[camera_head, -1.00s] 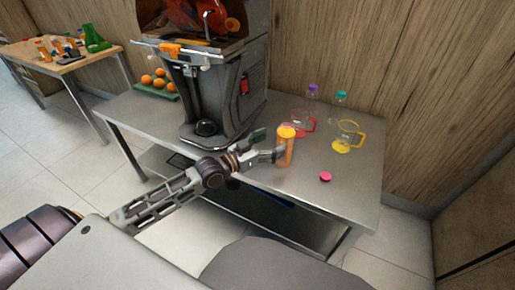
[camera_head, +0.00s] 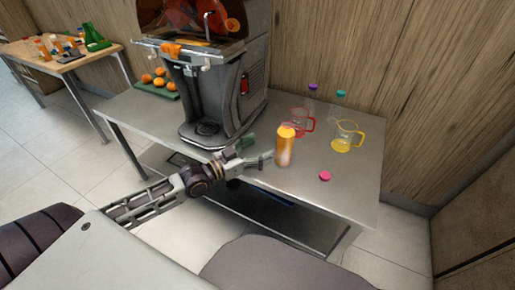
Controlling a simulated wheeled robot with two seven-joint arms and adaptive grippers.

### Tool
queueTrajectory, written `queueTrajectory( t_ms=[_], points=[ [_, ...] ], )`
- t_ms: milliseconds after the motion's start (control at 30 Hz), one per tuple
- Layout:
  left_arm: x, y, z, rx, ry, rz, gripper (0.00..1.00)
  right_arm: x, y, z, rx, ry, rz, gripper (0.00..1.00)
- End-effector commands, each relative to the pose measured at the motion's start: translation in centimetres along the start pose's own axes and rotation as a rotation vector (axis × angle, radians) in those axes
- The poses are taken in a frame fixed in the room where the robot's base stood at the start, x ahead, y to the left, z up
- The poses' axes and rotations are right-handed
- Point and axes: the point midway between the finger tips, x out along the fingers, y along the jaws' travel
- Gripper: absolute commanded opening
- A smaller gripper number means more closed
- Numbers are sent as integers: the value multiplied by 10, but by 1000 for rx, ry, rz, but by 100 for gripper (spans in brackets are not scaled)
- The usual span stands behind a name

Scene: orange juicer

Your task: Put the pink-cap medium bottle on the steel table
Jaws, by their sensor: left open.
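A clear bottle of orange juice (camera_head: 284,147) stands upright on the steel table (camera_head: 345,205) near its front edge. Its top looks yellow-orange, and no cap shows on it. A pink cap (camera_head: 325,176) lies on the table to the right of the bottle. My left gripper (camera_head: 259,149) is open and empty just left of the bottle, with its fingers pointing toward it. A small gap seems to show between the fingertips and the bottle. My right gripper is not in view.
The juicer (camera_head: 222,85) stands behind my left gripper. A red-handled jug (camera_head: 300,121), a yellow-handled jug (camera_head: 346,136) and bottles with purple (camera_head: 312,88) and teal (camera_head: 341,95) caps stand behind the juice bottle. Oranges sit on a green tray (camera_head: 163,92).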

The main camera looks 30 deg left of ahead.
Motion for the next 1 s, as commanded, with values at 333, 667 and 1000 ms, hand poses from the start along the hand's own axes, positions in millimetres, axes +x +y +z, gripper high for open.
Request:
queueTrajectory(
  t_ms=[333,667,1000],
  points=[
    [-1,0,0,0,0,0,78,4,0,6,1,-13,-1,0],
    [-1,0,0,0,0,0,78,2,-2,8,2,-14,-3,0],
    [-1,0,0,0,0,0,78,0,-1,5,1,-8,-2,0]
  ],
)
